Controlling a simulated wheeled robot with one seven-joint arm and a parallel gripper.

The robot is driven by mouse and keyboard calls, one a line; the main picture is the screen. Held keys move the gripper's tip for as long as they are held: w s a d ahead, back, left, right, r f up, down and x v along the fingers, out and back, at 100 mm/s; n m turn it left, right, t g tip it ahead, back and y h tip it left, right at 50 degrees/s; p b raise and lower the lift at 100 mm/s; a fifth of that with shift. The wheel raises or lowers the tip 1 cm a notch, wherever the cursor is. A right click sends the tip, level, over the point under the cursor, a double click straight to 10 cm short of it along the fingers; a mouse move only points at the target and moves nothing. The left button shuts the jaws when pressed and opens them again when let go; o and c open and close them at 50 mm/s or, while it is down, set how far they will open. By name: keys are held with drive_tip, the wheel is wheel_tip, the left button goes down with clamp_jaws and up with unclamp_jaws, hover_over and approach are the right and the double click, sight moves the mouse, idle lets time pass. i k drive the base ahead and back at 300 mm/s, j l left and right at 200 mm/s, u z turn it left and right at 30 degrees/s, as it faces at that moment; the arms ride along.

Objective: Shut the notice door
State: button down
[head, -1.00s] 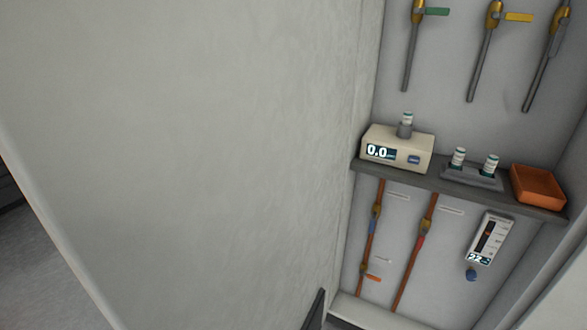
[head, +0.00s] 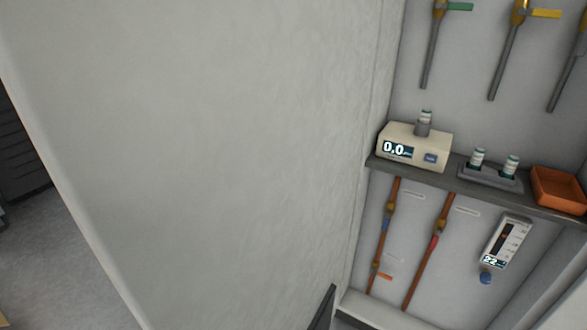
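No door bearing a notice can be made out in the head view. A large plain pale panel (head: 210,150) fills the left and middle; I cannot tell whether it is a wall or a door, and no handle or notice shows on it. My gripper is not in view. A dark, thin, slanted edge (head: 321,308) pokes up at the bottom; I cannot tell what it belongs to.
Right of the panel, a recess holds a dark shelf (head: 405,172) with a meter reading 0.0 (head: 415,146), vials in a stand (head: 490,174) and an orange tray (head: 557,190). Pipes (head: 428,250) and a gauge (head: 505,242) are below. Grey floor (head: 60,240) shows left.

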sight(207, 154)
drive_tip(key=j+z, duration=0.1)
drive_tip(key=j, duration=0.3)
drive_tip(key=k+j+z, duration=0.1)
drive_tip(key=j, duration=0.25)
drive_tip(key=k+j+z, duration=0.1)
drive_tip(key=j, duration=0.25)
drive_tip(key=i+j+z, duration=0.15)
drive_tip(key=j, duration=0.25)
drive_tip(key=i+j+z, duration=0.1)
drive_tip(key=j, duration=0.3)
drive_tip(key=i+j+z, duration=0.15)
drive_tip(key=j, duration=0.3)
drive_tip(key=k+j+u, duration=0.25)
drive_tip(key=j, duration=0.45)
drive_tip(key=j+u, duration=0.3)
drive_tip(key=j, duration=0.4)
drive_tip(key=i, duration=0.05)
